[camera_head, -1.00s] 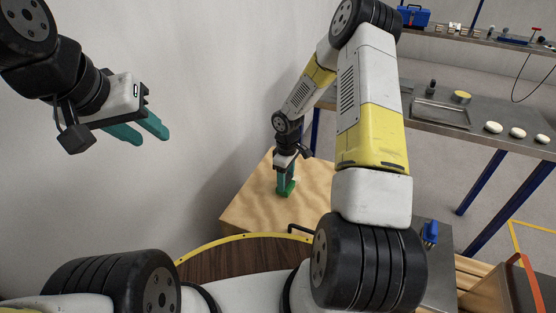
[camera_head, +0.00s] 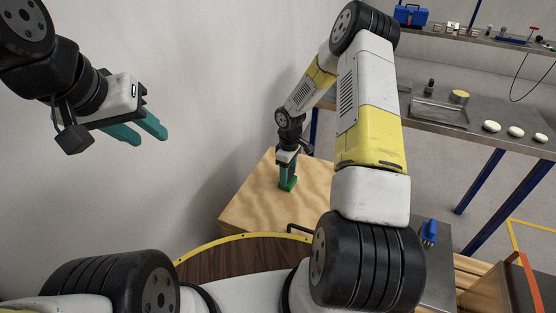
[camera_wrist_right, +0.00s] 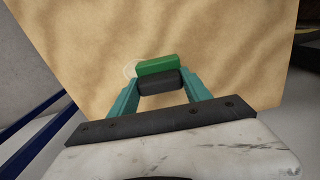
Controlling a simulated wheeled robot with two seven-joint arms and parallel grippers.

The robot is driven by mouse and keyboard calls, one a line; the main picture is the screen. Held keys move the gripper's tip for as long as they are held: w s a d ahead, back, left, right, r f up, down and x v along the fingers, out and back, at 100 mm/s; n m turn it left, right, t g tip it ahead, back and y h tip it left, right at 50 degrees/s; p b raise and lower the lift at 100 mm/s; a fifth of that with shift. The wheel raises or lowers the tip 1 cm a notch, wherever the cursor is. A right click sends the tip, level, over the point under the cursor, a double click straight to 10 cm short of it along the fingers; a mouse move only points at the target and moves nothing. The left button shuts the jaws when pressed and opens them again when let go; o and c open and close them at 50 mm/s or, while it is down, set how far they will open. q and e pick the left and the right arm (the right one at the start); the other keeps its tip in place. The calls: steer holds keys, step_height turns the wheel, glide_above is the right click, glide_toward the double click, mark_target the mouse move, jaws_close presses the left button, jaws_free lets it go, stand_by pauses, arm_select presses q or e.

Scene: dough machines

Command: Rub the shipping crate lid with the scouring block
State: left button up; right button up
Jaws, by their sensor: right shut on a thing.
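The shipping crate lid (camera_head: 256,210) is a light wooden panel with wavy grain, low beside the wall in the head view. It also fills much of the right wrist view (camera_wrist_right: 225,50). My right gripper (camera_head: 288,178) is shut on the scouring block (camera_head: 288,185), which is green with a dark part. In the right wrist view the block (camera_wrist_right: 157,67) sits between the teal fingers, against or just above the lid; I cannot tell contact for certain. My left gripper (camera_head: 142,132) is open and empty, high at the left.
A round dark wooden top with a yellow rim (camera_head: 235,257) stands in front of the lid. At the right is a steel table (camera_head: 470,128) with a tray (camera_head: 438,113) and several pale dough rounds (camera_head: 515,132). A blue-handled brush (camera_head: 429,232) is nearer.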

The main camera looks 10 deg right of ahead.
steer(key=shift+w+d+f, duration=0.1)
steer(key=shift+w+d, duration=0.45)
steer(key=shift+w, duration=0.2)
steer(key=shift+w+d+f, duration=0.1)
steer(key=shift+w+d, duration=0.4)
steer(key=shift+w, duration=0.25)
steer(key=shift+w+d+r, duration=0.1)
steer(key=shift+w+d, duration=0.4)
steer(key=shift+w, duration=0.25)
steer(key=shift+w+d, duration=0.5)
steer(key=shift+w, duration=0.25)
steer(key=shift+s, duration=0.1)
